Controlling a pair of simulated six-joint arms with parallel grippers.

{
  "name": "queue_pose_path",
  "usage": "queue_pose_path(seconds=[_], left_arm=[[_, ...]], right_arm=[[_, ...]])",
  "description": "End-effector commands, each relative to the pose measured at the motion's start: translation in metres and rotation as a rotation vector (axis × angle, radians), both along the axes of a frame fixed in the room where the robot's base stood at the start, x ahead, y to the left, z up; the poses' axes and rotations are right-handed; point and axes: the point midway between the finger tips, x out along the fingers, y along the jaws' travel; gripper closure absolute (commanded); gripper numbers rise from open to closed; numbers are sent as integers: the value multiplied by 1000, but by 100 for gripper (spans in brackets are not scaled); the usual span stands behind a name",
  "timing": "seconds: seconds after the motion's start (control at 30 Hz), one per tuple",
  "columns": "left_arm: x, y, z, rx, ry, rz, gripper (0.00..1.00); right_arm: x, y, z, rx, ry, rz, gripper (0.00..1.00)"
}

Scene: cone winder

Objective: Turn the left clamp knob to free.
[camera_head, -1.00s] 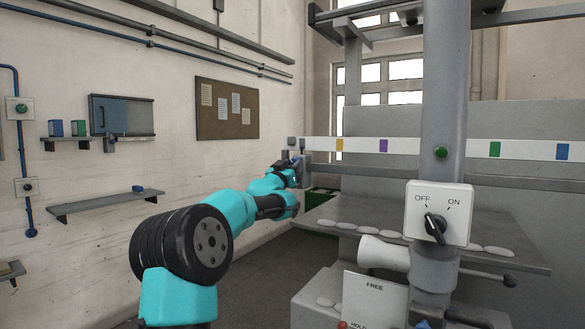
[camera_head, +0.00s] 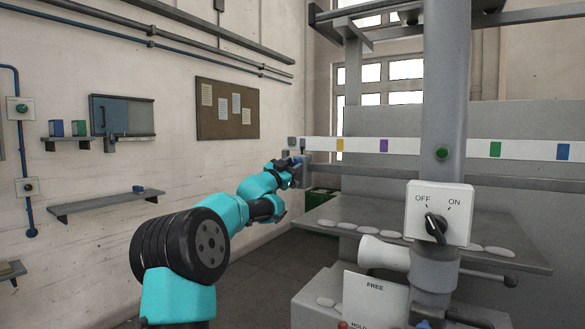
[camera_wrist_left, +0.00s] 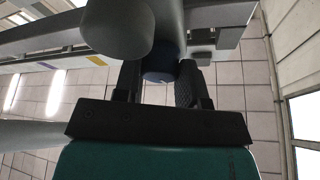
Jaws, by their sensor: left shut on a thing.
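In the left wrist view, a dark blue round knob (camera_wrist_left: 158,77) sits between the two dark fingers of my left gripper, which is shut on it. Grey rounded machine parts hide much of the knob there. In the head view, my left gripper (camera_head: 295,170) is at the far left end of the long white rail (camera_head: 318,145); its fingers and the knob are too small to make out. The knob's pointer does not show. A white plate (camera_head: 375,295) marked FREE and HOLD stands at the bottom centre, cut by the frame edge. My right gripper is not in view.
A grey column (camera_head: 445,90) carries an OFF/ON switch box (camera_head: 455,195) and stands in front of the grey bench (camera_head: 330,215). A wall shelf (camera_head: 105,205) and a cork board (camera_head: 227,110) are on the left.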

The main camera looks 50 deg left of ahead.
Motion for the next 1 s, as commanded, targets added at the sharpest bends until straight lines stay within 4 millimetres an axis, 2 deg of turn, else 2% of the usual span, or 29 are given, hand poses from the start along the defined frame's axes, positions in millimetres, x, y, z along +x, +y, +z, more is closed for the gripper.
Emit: queue_pose_path(seconds=[0.7, 1.0], left_arm=[[-1, 5, 3, 650, 186, 1, 86], [-2, 5, 5, 841, 239, 0, 86]], right_arm=[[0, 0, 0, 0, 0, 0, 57], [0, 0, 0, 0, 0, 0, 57]])
